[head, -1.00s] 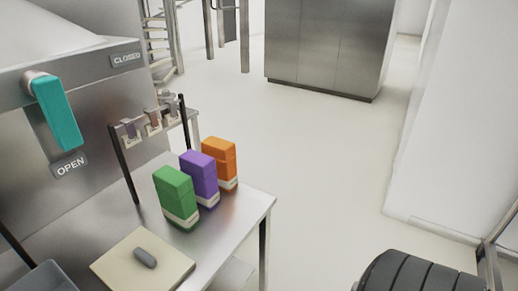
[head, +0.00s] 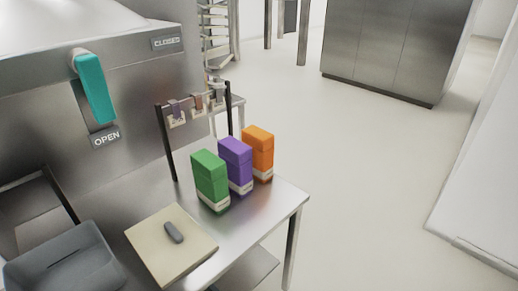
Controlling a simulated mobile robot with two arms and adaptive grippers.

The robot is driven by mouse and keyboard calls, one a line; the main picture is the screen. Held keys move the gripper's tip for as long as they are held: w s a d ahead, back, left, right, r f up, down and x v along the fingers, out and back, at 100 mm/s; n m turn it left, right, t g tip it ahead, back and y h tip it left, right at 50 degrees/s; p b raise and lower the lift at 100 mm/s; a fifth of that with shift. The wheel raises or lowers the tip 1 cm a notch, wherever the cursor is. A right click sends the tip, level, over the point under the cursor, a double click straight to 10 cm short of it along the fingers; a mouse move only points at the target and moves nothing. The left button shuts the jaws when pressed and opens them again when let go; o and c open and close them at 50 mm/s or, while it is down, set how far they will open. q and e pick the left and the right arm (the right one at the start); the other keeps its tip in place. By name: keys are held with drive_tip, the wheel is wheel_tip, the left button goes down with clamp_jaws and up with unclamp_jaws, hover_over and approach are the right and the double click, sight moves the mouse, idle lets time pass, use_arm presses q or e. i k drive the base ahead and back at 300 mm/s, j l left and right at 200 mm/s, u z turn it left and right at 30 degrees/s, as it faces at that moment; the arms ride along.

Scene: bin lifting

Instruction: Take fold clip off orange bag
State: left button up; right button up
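The orange bag (head: 258,150) stands upright on the metal table, at the far end of a row with a purple bag (head: 235,163) and a green bag (head: 210,178). Each bag has a pale band near its base. The fold clip on the orange bag cannot be made out at this size. Several small clips hang on a rack (head: 197,108) with black posts behind the bags. Neither of my grippers is in view.
The metal table (head: 285,200) has a bare right corner. A cream board (head: 150,236) with a grey oval object (head: 174,232) lies in front. A grey bin (head: 65,262) is at lower left. A machine with a teal handle (head: 95,90) stands behind. Open floor lies right.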

sight(263, 163)
drive_tip(key=u, duration=0.4)
drive_tip(key=i+l+u, duration=0.1)
drive_tip(key=u, duration=0.25)
drive_tip(key=l+u, duration=0.15)
drive_tip(key=u, duration=0.25)
drive_tip(key=i+l+u, duration=0.1)
drive_tip(key=l+u, duration=0.25)
drive_tip(key=l, duration=0.5)
drive_tip(key=l+u, duration=0.35)
drive_tip(key=l, duration=0.45)
drive_tip(key=k+l+u, duration=0.15)
drive_tip(key=l+u, duration=0.2)
drive_tip(key=l, duration=0.45)
